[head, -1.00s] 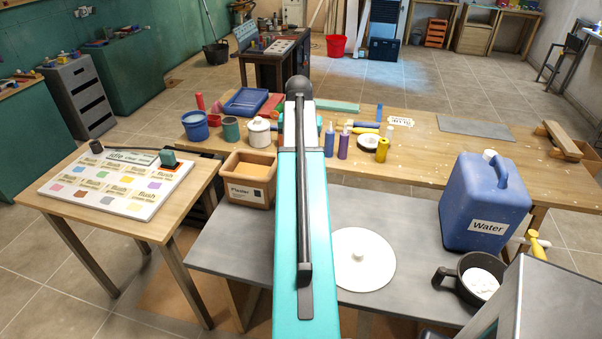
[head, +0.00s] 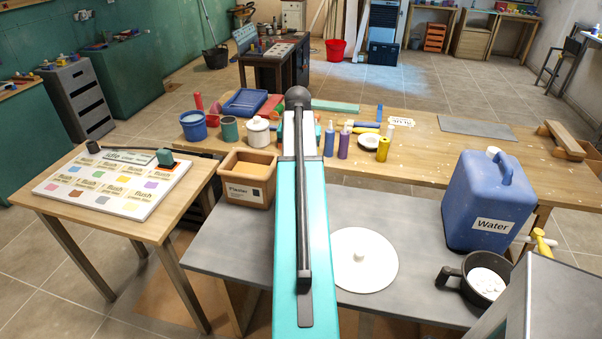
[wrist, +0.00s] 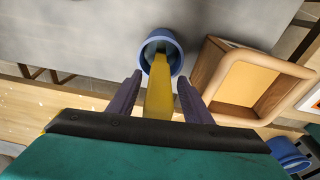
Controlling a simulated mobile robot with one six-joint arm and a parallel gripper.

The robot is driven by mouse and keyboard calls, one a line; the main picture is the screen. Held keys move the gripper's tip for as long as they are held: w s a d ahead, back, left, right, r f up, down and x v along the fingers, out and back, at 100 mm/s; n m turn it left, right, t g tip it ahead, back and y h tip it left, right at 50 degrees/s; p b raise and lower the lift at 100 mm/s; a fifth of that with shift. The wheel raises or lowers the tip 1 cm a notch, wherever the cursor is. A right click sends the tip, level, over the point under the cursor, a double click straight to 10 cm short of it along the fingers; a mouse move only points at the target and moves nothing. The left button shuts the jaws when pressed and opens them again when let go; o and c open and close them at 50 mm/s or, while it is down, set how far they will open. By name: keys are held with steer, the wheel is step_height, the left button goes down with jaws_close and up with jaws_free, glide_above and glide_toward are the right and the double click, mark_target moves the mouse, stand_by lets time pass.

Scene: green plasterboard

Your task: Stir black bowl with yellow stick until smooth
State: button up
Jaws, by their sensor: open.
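The black bowl (head: 468,288) stands at the right of the grey table in the head view, with white material inside and a handle at its left. In the wrist view, the yellow stick (wrist: 159,92) stands in a blue cup (wrist: 176,49), its upper end toward the camera. My gripper (wrist: 160,79) is open, with one purple finger on each side of the stick. Gaps show between the stick and both fingers. My teal arm hides the gripper, stick and cup in the head view.
A plaster box (head: 240,192) stands close to the cup; it also shows in the wrist view (wrist: 205,75). A white round lid (head: 362,275) lies on the grey table (head: 225,242). A blue water jug (head: 462,215) stands behind the bowl. A button board (head: 105,190) is at left.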

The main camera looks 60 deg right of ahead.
steer(key=shift+f, duration=0.15)
stand_by(0.5)
jaws_close()
steer(key=shift+r+b, duration=1.25)
steer(key=shift+r, duration=3.75)
